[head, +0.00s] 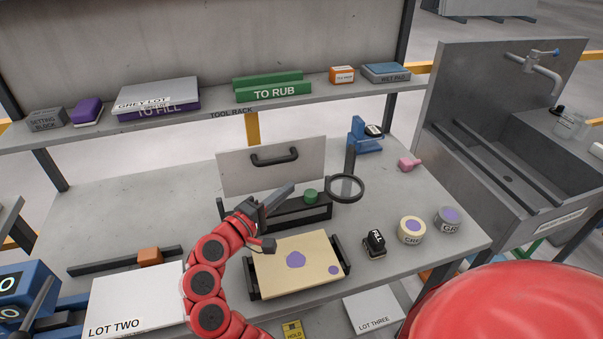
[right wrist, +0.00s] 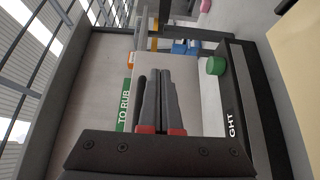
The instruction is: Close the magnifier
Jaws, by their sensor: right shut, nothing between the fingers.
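The magnifier (head: 346,188) is a dark round ring with a clear middle, beside an upright dark post (head: 350,158) right of centre on the bench. It stands right of a black bar-shaped unit (head: 290,211) with a green button (head: 310,196). The button also shows in the right wrist view (right wrist: 215,66). My right gripper (head: 291,187) is shut and empty above that unit, pointing right, left of the ring and apart from it. Its shut fingers also show in the right wrist view (right wrist: 160,72). My left gripper is not in view.
A pale panel with a black handle (head: 273,157) stands behind the unit. In front lies a cream slab (head: 297,264) between black rails. A shelf (head: 210,117) spans the back; a sink (head: 500,150) is right.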

